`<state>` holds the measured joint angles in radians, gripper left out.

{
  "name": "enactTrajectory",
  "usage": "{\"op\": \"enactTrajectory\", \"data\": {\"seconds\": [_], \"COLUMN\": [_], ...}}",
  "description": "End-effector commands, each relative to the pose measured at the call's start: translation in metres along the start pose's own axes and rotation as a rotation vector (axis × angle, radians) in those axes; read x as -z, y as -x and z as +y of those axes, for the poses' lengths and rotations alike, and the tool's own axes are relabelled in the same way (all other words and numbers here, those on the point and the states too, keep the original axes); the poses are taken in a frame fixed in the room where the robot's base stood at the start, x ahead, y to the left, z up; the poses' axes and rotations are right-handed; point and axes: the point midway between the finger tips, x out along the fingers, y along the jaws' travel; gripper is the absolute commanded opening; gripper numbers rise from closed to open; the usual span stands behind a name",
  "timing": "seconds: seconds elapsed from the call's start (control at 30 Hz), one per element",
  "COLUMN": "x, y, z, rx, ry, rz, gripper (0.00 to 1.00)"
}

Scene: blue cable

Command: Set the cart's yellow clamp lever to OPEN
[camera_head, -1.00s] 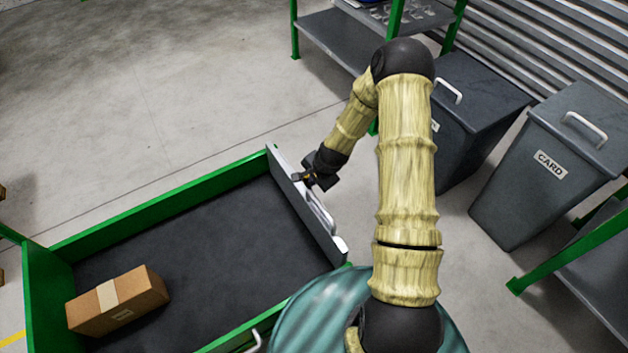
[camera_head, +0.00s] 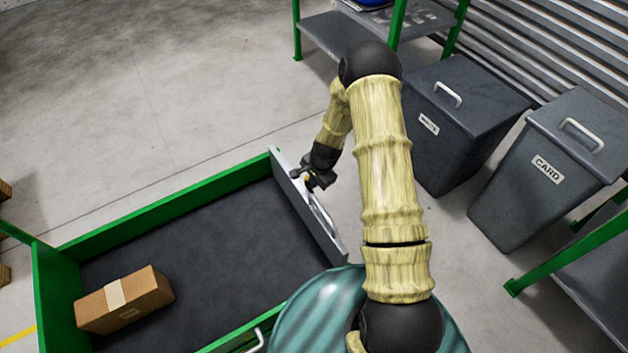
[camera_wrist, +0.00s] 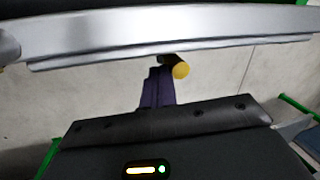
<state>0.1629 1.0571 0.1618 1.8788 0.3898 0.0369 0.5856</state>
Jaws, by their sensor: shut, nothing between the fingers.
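The green-framed cart (camera_head: 160,207) has a dark bed and a grey end panel (camera_head: 312,215) with a rail along it. The yellow clamp lever (camera_head: 307,180) is a tiny spot at this panel, mostly hidden by my gripper (camera_head: 303,178). In the wrist view the lever's round yellow end (camera_wrist: 181,70) shows just below the silver panel edge (camera_wrist: 150,35). My gripper's dark fingers (camera_wrist: 158,85) are shut and empty, with their tips right beside the yellow end. I cannot tell whether they touch it. The lever's setting and any OPEN marking are not readable.
A cardboard box (camera_head: 124,299) lies in the cart's near left corner. Two grey lidded bins stand to the right, one marked CARD (camera_head: 548,168). A green-legged shelf (camera_head: 345,38) stands at the back. The floor left of the cart's far side is clear.

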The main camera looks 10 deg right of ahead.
Motion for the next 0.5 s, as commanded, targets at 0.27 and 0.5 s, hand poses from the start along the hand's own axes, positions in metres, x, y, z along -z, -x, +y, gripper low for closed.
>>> {"op": "enactTrajectory", "data": {"seconds": [0.27,0.5], "x": [-0.0005,-0.0002], "y": [0.0011,0.0014], "z": [-0.0022,-0.0037], "rx": [-0.039,-0.072], "ry": [-0.001,-0.004], "rz": [-0.007,-0.013], "gripper": [0.0,0.0]}}
